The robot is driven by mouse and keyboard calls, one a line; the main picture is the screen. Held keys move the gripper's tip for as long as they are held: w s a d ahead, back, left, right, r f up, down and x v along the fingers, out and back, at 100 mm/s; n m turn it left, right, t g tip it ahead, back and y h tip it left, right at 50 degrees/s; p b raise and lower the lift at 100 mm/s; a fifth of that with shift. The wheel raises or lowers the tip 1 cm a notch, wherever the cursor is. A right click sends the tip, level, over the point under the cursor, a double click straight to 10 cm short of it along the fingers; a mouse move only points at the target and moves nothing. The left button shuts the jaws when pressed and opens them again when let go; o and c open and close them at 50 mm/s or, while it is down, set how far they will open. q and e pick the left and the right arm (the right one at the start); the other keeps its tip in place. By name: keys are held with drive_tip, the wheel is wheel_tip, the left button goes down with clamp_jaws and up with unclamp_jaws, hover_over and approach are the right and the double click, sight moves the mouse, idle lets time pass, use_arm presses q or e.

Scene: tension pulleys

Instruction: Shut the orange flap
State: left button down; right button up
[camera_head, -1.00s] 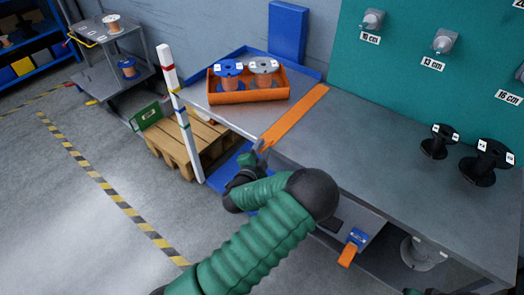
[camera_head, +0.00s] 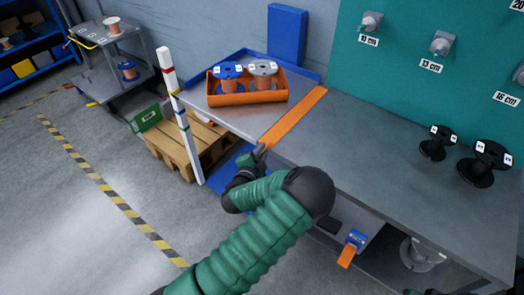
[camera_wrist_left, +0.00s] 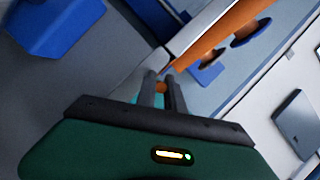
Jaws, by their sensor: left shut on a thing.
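The orange flap (camera_head: 294,115) shows in the head view as a long flat strip across the left part of the grey bench, level with its top as far as I can tell. My left gripper (camera_head: 262,152) is at the strip's near end, by the bench's front edge. In the left wrist view the two dark fingers (camera_wrist_left: 157,89) are close together with a small orange piece between them, so the gripper is shut on the flap's near end. The fingertips are small in the head view, and the exact grip is partly hidden.
An orange tray (camera_head: 248,98) with blue and grey spools stands left of the strip. Black spools (camera_head: 485,163) stand on the bench (camera_head: 390,150) at right. A white post (camera_head: 180,115) and a wooden pallet (camera_head: 205,145) are left of the bench. A blue-and-orange lever (camera_head: 348,250) hangs below.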

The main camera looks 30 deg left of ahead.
use_arm(q)
drive_tip(key=shift+s+a, duration=0.1)
drive_tip(key=shift+a+r+n+p, duration=0.1)
drive_tip(key=shift+r+n+p, duration=0.4)
drive_tip(key=shift+p, duration=0.5)
drive_tip(key=shift+a+r+n+g+h+p, duration=0.25)
drive_tip(key=shift+a+r+n+h+p, duration=0.2)
drive_tip(key=shift+a+n+h+p, duration=1.1)
drive_tip(key=shift+a+r+n+g+h+p, duration=0.4)
drive_tip(key=shift+n+h+p, duration=0.7)
drive_tip(key=shift+n+p, duration=1.2)
drive_tip(key=shift+a+r+n+g+h+p, duration=0.15)
drive_tip(key=shift+a+r+n+h+p, duration=0.55)
drive_tip(key=shift+n+h+p, duration=0.95)
drive_tip(key=shift+a+f+n, duration=0.2)
drive_tip(key=shift+n, duration=0.1)
drive_tip(key=c, duration=1.6)
unclamp_jaws()
drive_tip(key=shift+w, duration=0.2)
drive_tip(key=shift+o, duration=0.7)
drive_tip(key=shift+a, duration=0.1)
drive_tip(key=shift+r, duration=0.1)
